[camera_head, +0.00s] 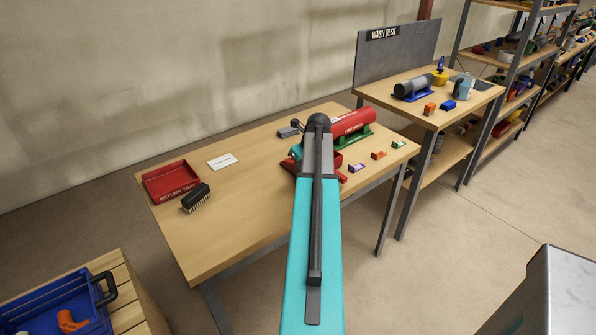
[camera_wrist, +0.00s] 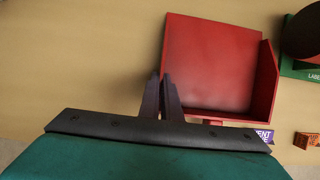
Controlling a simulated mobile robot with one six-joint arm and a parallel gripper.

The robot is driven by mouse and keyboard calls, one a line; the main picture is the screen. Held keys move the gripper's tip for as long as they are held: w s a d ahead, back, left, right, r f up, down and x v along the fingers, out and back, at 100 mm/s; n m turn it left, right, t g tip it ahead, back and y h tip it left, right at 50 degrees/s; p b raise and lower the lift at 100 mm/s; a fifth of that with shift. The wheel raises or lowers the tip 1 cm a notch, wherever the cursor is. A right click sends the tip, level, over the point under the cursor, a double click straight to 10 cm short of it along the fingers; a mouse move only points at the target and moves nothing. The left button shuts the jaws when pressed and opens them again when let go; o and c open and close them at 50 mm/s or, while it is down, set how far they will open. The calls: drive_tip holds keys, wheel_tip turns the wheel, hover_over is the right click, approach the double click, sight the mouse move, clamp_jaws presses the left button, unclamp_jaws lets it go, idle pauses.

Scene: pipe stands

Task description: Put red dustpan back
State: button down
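The red dustpan (camera_wrist: 215,65) fills the upper right of the wrist view, its shallow pan facing up. In the head view its red edge (camera_head: 289,166) shows at the far end of my arm, which hides most of it. My gripper (camera_wrist: 161,80) has its two dark fingers close together at the pan's left edge. The edge runs into the narrow gap between the fingertips, and the fingers look shut on it. I cannot tell whether the pan is clear of the tabletop.
A red return tray (camera_head: 171,181), a black brush (camera_head: 196,198) and a white card (camera_head: 223,161) lie on the wooden table (camera_head: 240,220). A red cylinder on a green stand (camera_head: 352,125) and small coloured blocks (camera_head: 378,155) are to the right. The table's middle left is clear.

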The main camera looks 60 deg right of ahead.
drive_tip(key=shift+f, duration=0.35)
drive_tip(key=c, duration=2)
unclamp_jaws()
drive_tip(key=shift+f, duration=0.1)
drive_tip(key=b+v, duration=0.1)
drive_tip(key=v, duration=1.1)
drive_tip(key=shift+b, duration=0.3)
